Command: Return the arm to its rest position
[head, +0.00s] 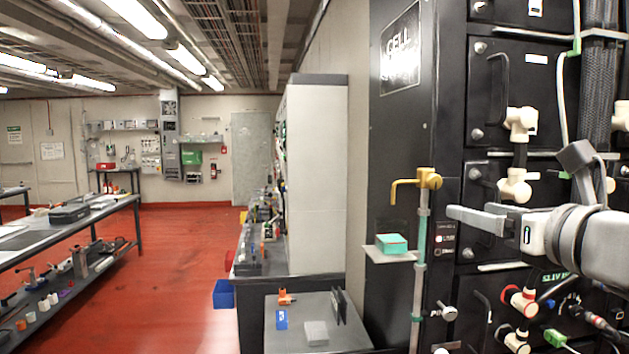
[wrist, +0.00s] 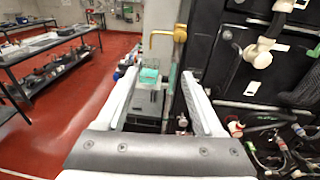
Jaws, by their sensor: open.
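My gripper (head: 478,217) reaches in from the right in the head view, in front of the black battery rack (head: 400,130). In the wrist view my gripper (wrist: 160,85) shows its two fingers spread apart with nothing between them. Beyond the fingers, a green block (wrist: 149,76) is seen through the gap. In the head view the green block (head: 392,243) sits on a small pale shelf (head: 375,255), left of the gripper and apart from it.
A yellow-handled post (head: 421,235) stands between the shelf and my gripper. Pale fittings (head: 520,122) and cables stick out from the rack around my arm. A low grey table (head: 350,325) holds small items. Red floor (head: 170,270) is open at left, beside a long workbench (head: 75,228).

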